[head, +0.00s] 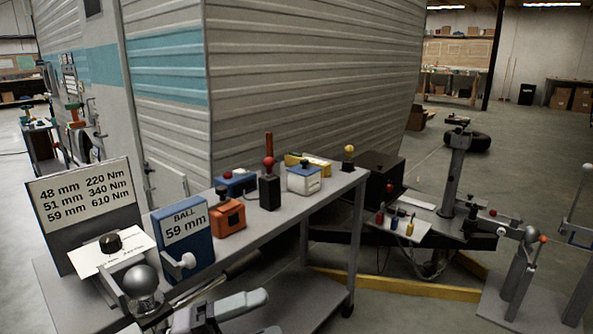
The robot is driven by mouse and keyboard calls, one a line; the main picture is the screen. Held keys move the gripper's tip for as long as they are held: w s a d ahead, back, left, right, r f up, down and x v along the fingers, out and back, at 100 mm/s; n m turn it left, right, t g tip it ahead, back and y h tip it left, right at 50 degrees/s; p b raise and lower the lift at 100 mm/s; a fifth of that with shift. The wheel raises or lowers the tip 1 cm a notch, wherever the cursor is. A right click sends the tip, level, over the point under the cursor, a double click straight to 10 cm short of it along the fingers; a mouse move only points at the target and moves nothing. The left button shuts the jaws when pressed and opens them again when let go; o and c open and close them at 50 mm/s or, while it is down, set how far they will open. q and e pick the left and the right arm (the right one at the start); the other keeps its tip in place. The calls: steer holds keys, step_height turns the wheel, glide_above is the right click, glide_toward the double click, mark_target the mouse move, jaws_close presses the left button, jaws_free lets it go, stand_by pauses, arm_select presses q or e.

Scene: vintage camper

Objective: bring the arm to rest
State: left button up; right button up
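Pale grey and dark parts at the bottom edge, left of centre, look like my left gripper (250,313). They lie in front of the grey bench (328,202), near the shiny hitch ball (140,281). The lower part is cut off by the frame, so I cannot tell whether it is open or shut. I see nothing held in it. My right gripper is not in view.
The bench holds a blue "BALL 59 mm" block (184,241), an orange box (229,217), a black box with red knob (269,190) and a white-blue box (303,179). A sign (86,211) stands left. Camper wall (310,80) behind; trailer hitch (456,175) right.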

arm_select(q)
steer(key=a+f+n+t+y, duration=1)
steer(key=f+n, duration=0.3)
steer(key=n, duration=0.3)
steer(key=s+a+f+n+g+y, duration=0.75)
steer(key=s+a+f, duration=0.45)
steer(key=s+f, duration=0.3)
steer(key=w+d+r+n+t, duration=0.1)
steer(key=w+d+n+t, duration=0.1)
steer(key=d+n, duration=0.55)
step_height(320, 180, up, 10)
steer(key=s+m+p, duration=0.1)
steer(key=m+p, duration=0.1)
steer(key=p, duration=1)
steer(key=shift+s+p, duration=0.15)
steer(key=shift+p, duration=0.15)
